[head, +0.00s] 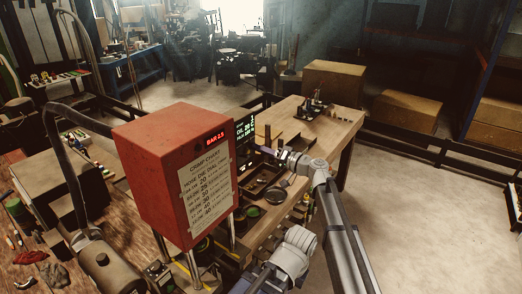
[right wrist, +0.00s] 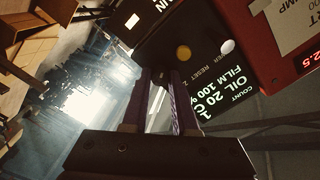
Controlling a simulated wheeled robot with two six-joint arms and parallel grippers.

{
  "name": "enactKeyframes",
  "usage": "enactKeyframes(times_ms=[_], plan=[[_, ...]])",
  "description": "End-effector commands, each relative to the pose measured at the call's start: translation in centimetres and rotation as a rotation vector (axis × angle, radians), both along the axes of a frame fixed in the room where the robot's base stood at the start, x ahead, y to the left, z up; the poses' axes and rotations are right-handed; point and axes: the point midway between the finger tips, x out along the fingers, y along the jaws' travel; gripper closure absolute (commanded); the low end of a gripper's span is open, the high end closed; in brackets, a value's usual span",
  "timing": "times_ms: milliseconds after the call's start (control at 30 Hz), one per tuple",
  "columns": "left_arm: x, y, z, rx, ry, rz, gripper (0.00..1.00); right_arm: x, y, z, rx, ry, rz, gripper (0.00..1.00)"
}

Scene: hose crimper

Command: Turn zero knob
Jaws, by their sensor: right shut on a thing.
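The crimper is a red box (head: 165,165) with a crimp chart on its front and a red "BAR 2.5" readout. A dark control panel with a lit display (head: 246,128) stands at its right side. In the right wrist view, the display (right wrist: 232,100) shows oil and film text, beside a yellow button (right wrist: 183,53) and a white button (right wrist: 227,46). My right gripper (head: 264,150) is at the panel. In the right wrist view, its fingers (right wrist: 159,78) are closed on the small dark zero knob (right wrist: 160,77), mostly hidden between the tips. My left gripper is not seen.
A wooden bench (head: 335,130) extends behind my right gripper, with small tools and trays on it. Cardboard boxes (head: 405,110) stand beyond. A thick hose (head: 70,160) arches at the left.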

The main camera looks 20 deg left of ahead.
Motion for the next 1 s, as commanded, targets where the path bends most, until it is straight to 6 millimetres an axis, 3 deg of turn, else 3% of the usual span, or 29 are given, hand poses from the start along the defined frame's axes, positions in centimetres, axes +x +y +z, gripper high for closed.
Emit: enactKeyframes(times_ms=[333, 367, 467, 767, 1000], plan=[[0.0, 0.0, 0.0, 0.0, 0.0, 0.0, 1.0, 0.0, 0.0, 0.0, -0.001, 0.0, 0.001, 1.0], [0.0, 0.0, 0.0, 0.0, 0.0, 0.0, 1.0, 0.0, 0.0, 0.0, -0.001, 0.0, 0.001, 0.7], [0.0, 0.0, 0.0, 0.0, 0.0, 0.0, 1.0, 0.0, 0.0, 0.0, -0.001, 0.0, 0.001, 0.6], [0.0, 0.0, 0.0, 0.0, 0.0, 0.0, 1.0, -0.1, -0.2, 0.0, 0.0, 0.0, 0.0, 0.6], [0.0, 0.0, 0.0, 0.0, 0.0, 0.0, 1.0, -0.9, -2.3, 0.0, -0.001, 0.0, -0.002, 0.6]])
